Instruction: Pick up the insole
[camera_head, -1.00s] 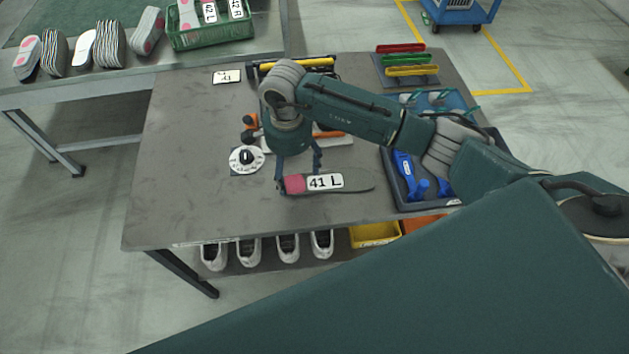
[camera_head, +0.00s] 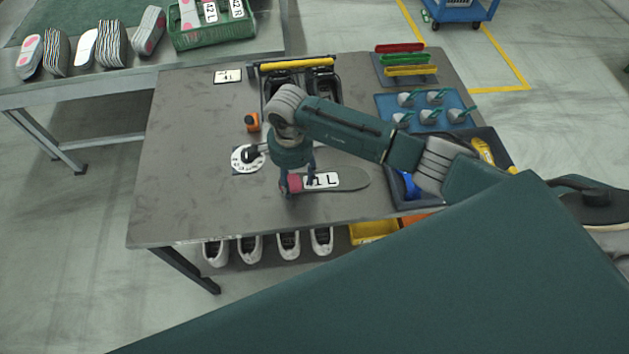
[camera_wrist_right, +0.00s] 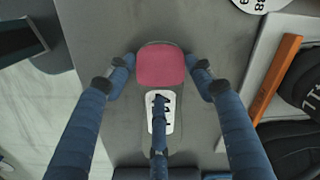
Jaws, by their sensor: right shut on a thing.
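The insole (camera_head: 350,178) is flat and dark grey, with a pink heel patch and a white size label, at the front middle of the table. My right gripper (camera_head: 298,186) is low over its heel end and hides part of the label. In the right wrist view the gripper (camera_wrist_right: 161,70) has a finger on each side of the pink heel (camera_wrist_right: 160,65), shut on the insole. I cannot tell whether the insole is clear of the table. My left gripper is not in view.
A round white dial (camera_head: 240,160) lies left of the insole, with an orange item (camera_head: 252,122) behind. A dark tray (camera_head: 402,205) and a blue mat with cups (camera_head: 385,105) are at the right. The table's left side (camera_head: 185,150) is clear.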

